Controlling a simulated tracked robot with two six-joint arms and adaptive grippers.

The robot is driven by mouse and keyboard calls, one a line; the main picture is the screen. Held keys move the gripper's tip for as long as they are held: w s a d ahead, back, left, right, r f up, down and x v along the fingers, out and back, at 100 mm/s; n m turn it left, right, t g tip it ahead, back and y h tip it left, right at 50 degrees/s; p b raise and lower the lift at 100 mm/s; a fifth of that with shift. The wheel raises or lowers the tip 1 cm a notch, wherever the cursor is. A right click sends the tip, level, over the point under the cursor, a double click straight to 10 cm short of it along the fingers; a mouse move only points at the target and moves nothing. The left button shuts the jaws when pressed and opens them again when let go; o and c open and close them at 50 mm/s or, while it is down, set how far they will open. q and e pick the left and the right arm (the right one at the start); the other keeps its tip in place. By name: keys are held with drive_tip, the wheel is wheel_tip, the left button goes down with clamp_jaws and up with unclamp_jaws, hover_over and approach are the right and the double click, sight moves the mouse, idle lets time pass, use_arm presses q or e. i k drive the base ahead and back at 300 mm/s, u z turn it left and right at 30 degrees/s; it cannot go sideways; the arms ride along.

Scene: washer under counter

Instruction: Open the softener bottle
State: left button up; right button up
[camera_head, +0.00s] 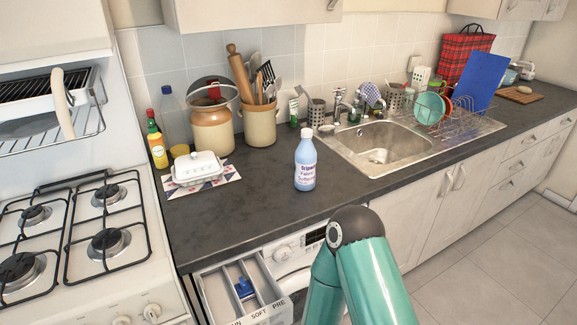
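The softener bottle (305,172) stands upright on the dark counter, near its front edge. It is light blue with a white label reading something like "Fabric Softener". A white cap (306,132) sits on its top. Teal links of my own arm rise from the bottom of the picture in front of the counter, below and right of the bottle and apart from it in the picture. Neither of my grippers shows.
The washer's detergent drawer (262,316) is pulled out below the counter. A white butter dish (198,167), a sauce bottle (157,145) and a utensil crock (259,124) stand left of the bottle. The sink (385,142) is to the right. Counter around the bottle is clear.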

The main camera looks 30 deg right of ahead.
sight(305, 153)
drive_tip(key=z, duration=1.7)
drive_tip(key=i, duration=0.1)
drive_tip(key=u, duration=2.85)
drive_tip(key=i, duration=0.25)
drive_tip(key=u, duration=2.3)
drive_tip(key=k, duration=1.65)
drive_tip(key=z, duration=0.7)
drive_tip(key=k, duration=1.1)
drive_tip(key=z, duration=0.7)
